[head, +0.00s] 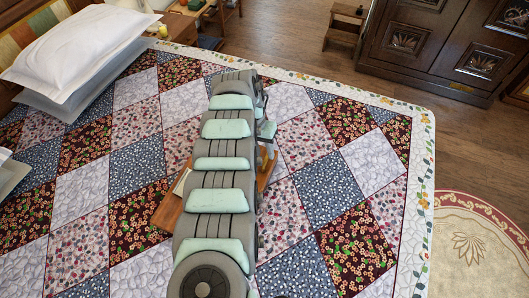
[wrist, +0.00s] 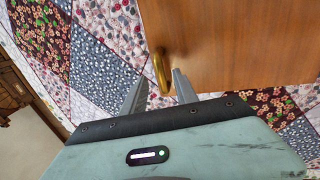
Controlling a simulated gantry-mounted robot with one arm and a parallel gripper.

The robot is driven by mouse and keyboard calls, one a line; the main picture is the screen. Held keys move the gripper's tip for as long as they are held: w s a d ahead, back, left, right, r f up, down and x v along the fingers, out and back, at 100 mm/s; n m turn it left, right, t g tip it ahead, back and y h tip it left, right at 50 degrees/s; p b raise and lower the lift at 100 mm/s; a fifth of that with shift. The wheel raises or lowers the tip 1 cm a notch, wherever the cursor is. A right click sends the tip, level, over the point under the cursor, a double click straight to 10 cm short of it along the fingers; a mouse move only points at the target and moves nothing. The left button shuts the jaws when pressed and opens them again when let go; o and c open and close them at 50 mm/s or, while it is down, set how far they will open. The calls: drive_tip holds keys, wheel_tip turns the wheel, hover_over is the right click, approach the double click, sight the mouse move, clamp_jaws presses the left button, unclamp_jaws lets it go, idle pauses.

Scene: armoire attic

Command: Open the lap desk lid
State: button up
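The lap desk is a flat brown wooden box on the bed. In the head view my arm covers most of it, and its left corner (head: 168,211) shows beside the arm. In the wrist view its smooth wooden surface (wrist: 240,45) fills the upper right. A curved brass handle (wrist: 158,70) sits at its left edge. My gripper (wrist: 160,80) is open, with one finger on each side of the handle as seen from the wrist. I cannot tell whether either finger touches it. The lid looks closed.
The lap desk rests on a patchwork quilt (head: 330,185). White pillows (head: 80,50) lie at the upper left. A dark armoire (head: 430,45) and a small step stool (head: 345,22) stand on the wooden floor beyond the bed. A round-patterned rug (head: 475,245) lies at the right.

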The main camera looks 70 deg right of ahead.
drive_tip(key=shift+s+f, duration=0.2)
drive_tip(key=shift+f, duration=1)
drive_tip(key=shift+c, duration=0.4)
clamp_jaws()
drive_tip(key=shift+d, duration=0.1)
